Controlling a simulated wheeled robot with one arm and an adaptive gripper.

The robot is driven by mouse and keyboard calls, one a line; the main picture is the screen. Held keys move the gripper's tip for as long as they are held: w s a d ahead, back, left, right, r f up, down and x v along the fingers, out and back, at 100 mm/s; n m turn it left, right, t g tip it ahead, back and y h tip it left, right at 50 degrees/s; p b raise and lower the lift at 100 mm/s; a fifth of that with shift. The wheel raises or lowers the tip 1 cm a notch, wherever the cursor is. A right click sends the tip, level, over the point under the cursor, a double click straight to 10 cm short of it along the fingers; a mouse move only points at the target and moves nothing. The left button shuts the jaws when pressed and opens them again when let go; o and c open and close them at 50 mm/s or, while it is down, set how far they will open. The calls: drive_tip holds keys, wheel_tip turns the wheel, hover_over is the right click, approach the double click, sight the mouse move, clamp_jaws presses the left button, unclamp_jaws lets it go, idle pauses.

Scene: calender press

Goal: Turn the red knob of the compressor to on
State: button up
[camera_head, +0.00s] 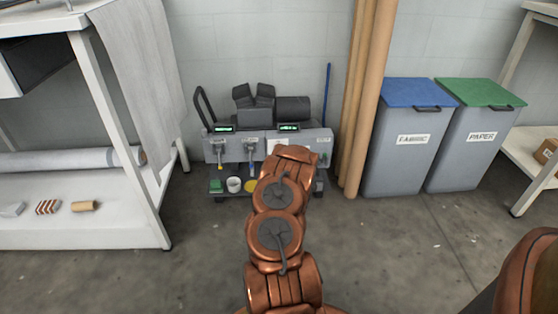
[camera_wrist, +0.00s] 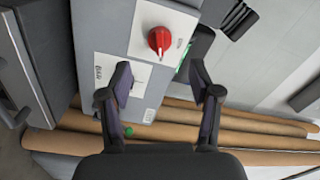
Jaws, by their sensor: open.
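The red knob (camera_wrist: 159,40) sits on a white plate on the compressor's grey panel (camera_wrist: 112,34) in the wrist view, with a pale mark on its face. My gripper (camera_wrist: 160,80) is open and empty, its two dark fingers apart below the knob in the picture and not touching it. In the head view the compressor (camera_head: 268,142) stands by the back wall with two green displays. My copper arm reaches toward it and hides part of its front. The knob and my gripper cannot be made out in the head view.
Cardboard tubes (camera_head: 364,100) lean upright right of the compressor. A blue-lidded bin (camera_head: 408,150) and a green-lidded bin (camera_head: 470,150) stand further right. A white table (camera_head: 125,130) with draped cloth is on the left. The floor in front is clear.

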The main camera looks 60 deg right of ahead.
drive_tip(key=shift+v, duration=1.9)
